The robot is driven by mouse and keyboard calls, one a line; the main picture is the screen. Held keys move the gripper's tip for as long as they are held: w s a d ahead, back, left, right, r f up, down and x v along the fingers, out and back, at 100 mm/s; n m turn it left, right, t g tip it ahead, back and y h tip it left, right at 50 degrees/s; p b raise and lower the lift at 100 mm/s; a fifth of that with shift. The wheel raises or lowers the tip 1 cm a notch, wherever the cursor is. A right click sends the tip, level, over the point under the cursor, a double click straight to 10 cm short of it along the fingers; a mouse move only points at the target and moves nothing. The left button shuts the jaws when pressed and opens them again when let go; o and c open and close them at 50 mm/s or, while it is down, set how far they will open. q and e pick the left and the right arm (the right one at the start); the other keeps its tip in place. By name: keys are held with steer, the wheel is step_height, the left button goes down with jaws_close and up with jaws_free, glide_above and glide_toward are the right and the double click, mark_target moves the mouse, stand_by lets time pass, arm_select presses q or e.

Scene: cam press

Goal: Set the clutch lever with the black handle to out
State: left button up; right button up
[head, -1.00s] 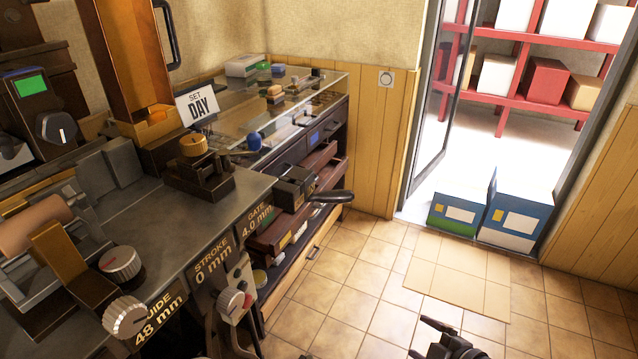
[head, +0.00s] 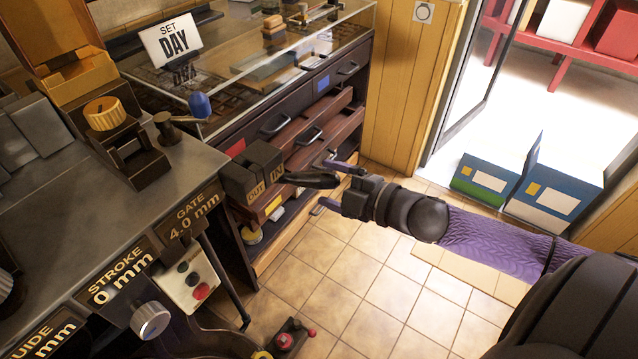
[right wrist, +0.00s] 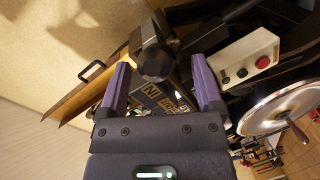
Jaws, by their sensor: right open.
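The clutch lever's black handle (head: 312,179) sticks out to the right from a dark block (head: 252,172) marked OUT and IN, on the IN side. My right gripper (head: 327,184) is open at the handle's free end, its purple fingers on either side of that end. In the right wrist view the handle's round end (right wrist: 155,62) shows between the two fingers (right wrist: 160,78), with the IN label behind it. I cannot tell whether a finger touches the handle. My left gripper is not in view.
A grey bench with a GATE 4.0 mm plate (head: 192,217) and a STROKE plate (head: 121,277) stands at left. A push-button box (head: 190,284) hangs below it. Open drawers (head: 312,135) lie behind the lever.

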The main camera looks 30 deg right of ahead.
steer(key=shift+b+x, duration=0.35)
steer(key=shift+x, duration=1)
jaws_close()
